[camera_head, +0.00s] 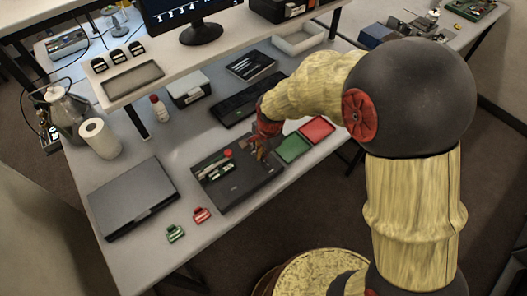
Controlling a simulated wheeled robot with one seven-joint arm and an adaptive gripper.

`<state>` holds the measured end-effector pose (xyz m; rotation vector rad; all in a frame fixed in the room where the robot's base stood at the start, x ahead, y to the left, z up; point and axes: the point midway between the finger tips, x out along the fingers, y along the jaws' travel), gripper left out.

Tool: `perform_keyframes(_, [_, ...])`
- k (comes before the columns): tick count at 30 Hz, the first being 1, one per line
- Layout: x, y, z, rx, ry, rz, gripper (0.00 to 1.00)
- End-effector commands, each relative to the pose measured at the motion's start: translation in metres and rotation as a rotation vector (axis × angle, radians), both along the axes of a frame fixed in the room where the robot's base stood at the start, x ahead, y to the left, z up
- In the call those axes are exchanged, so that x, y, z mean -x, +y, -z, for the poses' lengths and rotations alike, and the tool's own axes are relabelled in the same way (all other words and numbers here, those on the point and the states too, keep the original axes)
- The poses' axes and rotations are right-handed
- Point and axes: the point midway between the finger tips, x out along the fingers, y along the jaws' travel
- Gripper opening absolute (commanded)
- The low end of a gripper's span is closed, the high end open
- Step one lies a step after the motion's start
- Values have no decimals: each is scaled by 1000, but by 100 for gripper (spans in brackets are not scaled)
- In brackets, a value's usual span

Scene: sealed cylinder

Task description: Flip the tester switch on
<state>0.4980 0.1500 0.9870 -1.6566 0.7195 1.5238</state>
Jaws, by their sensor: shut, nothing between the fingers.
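The tester appears to be the flat black box (237,187) on the table, in the middle of the head view. On its top are a red round part (228,153), a green and white piece (221,172) and a grey elongated piece. The switch is too small to make out, or hidden by my gripper. My gripper (262,155) points down over the right back part of the box, shut and empty. I cannot tell whether its fingertips touch the box.
A green tray (292,147) and a red tray (317,129) lie just right of my gripper. A closed grey laptop-like case (132,198) lies left. Small red (201,215) and green (175,233) pieces sit near the front edge. A monitor shelf stands behind.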

Motion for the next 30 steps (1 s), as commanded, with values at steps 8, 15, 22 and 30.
perform_keyframes(8, [0,0,0,0,0,0,0])
perform_keyframes(15, [-3,3,2,33,53,-2,0])
perform_keyframes(22, [-4,3,9,60,92,1,0])
perform_keyframes(30, [-1,1,7,59,91,0,0])
